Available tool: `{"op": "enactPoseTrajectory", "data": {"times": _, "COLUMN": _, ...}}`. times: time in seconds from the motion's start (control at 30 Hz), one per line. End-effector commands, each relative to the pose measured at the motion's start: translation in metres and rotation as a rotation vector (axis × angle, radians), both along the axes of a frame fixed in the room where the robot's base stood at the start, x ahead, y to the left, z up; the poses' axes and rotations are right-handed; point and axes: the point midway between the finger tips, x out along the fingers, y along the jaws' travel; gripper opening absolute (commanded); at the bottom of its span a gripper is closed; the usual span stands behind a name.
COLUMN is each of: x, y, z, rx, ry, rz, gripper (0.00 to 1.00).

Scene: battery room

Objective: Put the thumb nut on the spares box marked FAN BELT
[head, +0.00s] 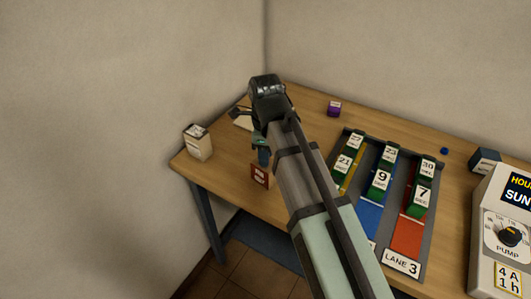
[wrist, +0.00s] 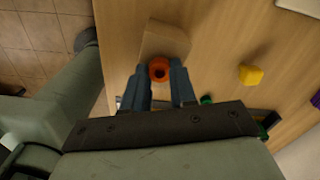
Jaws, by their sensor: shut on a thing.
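The thumb nut (wrist: 159,70) is an orange ring with a dark hole, seen in the wrist view. My gripper (wrist: 160,84) is shut on it, one blue-grey finger on each side. A tan box-like block (wrist: 165,41) lies just beyond the nut, partly hidden by it; I cannot tell if they touch. In the head view my gripper (head: 262,155) is low over the table, close by a small red-brown box (head: 260,176) with pale lettering too small to read. A cream box (head: 199,145) with a label stands at the left table corner. No FAN BELT marking is readable.
A yellow block (wrist: 250,75) lies right of my gripper in the wrist view. A purple box (head: 334,108) stands at the back. A lane rack (head: 402,262) with numbered blocks and a pump panel (head: 507,232) are to the right. The table's front edge is close.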

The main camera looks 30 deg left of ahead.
Motion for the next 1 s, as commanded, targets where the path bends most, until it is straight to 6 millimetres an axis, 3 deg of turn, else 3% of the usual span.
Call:
{"op": "enactPoseTrajectory", "data": {"times": 0.33, "x": 0.0, "y": 0.0, "z": -0.0025, "rx": 0.0, "ry": 0.0, "rz": 0.0, "gripper": 0.0}}
{"op": "enactPoseTrajectory", "data": {"times": 0.37, "x": 0.0, "y": 0.0, "z": -0.0027, "rx": 0.0, "ry": 0.0, "rz": 0.0, "gripper": 0.27}}
{"op": "enactPoseTrajectory", "data": {"times": 0.6, "x": 0.0001, "y": 0.0001, "z": -0.0023, "rx": 0.0, "ry": 0.0, "rz": 0.0, "gripper": 0.5}}
{"op": "enactPoseTrajectory", "data": {"times": 1.0, "x": 0.0005, "y": 0.0006, "z": 0.0043, "rx": 0.001, "ry": -0.001, "rz": 0.0, "gripper": 0.52}}
